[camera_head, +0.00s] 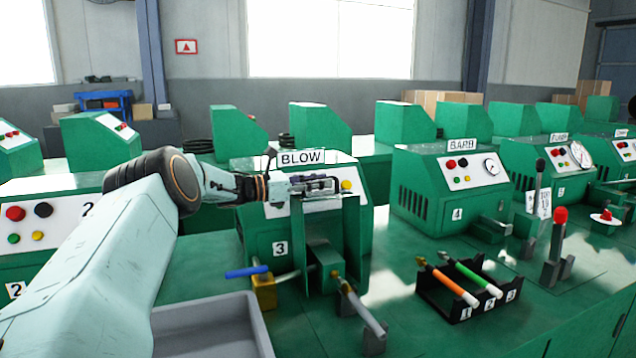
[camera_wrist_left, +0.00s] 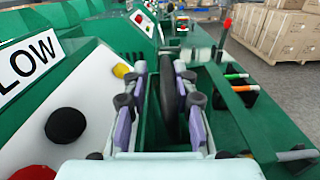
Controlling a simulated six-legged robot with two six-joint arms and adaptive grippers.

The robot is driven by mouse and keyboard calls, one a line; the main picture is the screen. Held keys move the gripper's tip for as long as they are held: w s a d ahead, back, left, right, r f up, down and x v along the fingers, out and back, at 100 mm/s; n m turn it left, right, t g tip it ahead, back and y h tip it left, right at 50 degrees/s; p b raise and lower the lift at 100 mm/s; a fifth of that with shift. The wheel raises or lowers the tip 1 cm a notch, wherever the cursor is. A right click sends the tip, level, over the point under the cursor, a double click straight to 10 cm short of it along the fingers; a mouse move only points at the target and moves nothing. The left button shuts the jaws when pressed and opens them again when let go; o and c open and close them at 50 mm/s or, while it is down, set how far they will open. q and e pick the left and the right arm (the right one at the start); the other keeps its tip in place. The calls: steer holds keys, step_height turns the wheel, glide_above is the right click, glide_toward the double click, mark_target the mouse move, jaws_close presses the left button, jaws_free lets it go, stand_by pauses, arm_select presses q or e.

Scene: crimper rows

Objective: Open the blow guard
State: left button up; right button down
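The blow machine (camera_head: 262,235) is a green cabinet marked 3 with a BLOW sign (camera_head: 301,157) on top. At its front stands the blow guard (camera_head: 352,240), upright green panels with a grey top edge. My left gripper (camera_head: 318,186) is at the top edge of the guard, in front of the sloped panel. In the left wrist view the fingers (camera_wrist_left: 162,82) are spread, one on each side of a dark upright oval piece (camera_wrist_left: 169,100). I cannot tell whether a finger touches it. My right gripper is not in view.
A black rack (camera_head: 432,303) with orange and green handled tools stands right of the guard. A blue-handled piece (camera_head: 246,272) sits in a yellow block at the left. A grey tray (camera_head: 255,325) is at the front. A red-knobbed lever (camera_head: 560,215) rises at the right.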

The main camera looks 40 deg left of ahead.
arm_select(q)
steer(key=shift+d, duration=0.15)
steer(key=shift+c, duration=0.7)
steer(key=shift+s+d+r, duration=0.2)
steer(key=shift+d+r, duration=0.2)
steer(key=shift+r, duration=0.05)
jaws_close()
steer(key=shift+w+a+f, duration=0.15)
steer(key=shift+a+f, duration=0.1)
steer(key=shift+a, duration=0.1)
steer(key=shift+d+r, duration=0.1)
steer(key=shift+d, duration=0.05)
